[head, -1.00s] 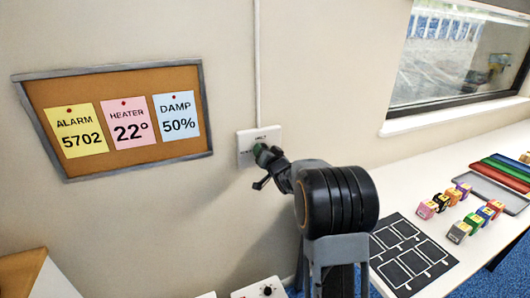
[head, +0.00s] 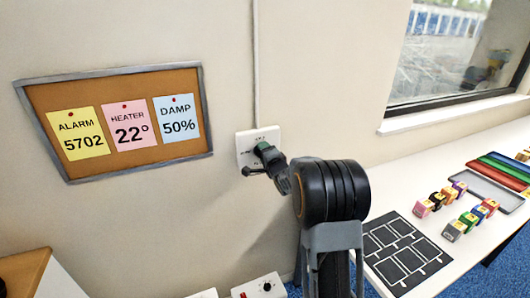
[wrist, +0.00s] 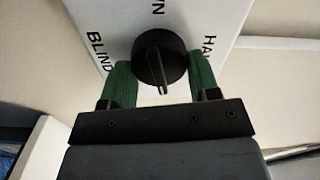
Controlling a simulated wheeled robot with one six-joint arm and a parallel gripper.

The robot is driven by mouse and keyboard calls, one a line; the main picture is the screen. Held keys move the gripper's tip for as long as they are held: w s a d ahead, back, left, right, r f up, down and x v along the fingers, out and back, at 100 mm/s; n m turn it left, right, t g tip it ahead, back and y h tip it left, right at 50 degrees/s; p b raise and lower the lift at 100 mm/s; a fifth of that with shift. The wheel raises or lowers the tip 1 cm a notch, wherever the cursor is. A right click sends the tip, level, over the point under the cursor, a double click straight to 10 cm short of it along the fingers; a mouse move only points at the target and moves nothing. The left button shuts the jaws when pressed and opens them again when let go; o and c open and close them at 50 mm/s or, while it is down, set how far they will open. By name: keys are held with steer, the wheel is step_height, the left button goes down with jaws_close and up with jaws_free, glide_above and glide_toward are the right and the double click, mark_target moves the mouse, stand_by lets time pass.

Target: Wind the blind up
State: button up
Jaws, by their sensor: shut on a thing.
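A white wall plate (head: 243,152) is fixed to the wall, with my gripper (head: 262,149) in front of its middle. In the wrist view the plate (wrist: 190,22) carries the word BLIND at left and partly cut-off words at top and right. A round black knob (wrist: 160,55) sits between the two green fingers of my gripper (wrist: 162,82), which is shut on it. The knob's pointer ridge faces the bottom of the wrist view. My gripper hides the knob in the head view. The window (head: 455,50) at upper right is cut off at its top, and no blind shows in it.
A pinboard (head: 120,172) with three notes hangs at left. A white bench (head: 430,150) at right holds small coloured blocks, trays and a black outlined mat (head: 400,255). A white control box (head: 258,290) with a knob is at the bottom.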

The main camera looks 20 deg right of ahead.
steer(key=shift+m, duration=0.9)
steer(key=o, duration=0.9)
steer(key=shift+s+f, duration=0.1)
steer(key=s+b, duration=0.2)
steer(key=s, duration=1.1)
steer(key=shift+s, duration=0.3)
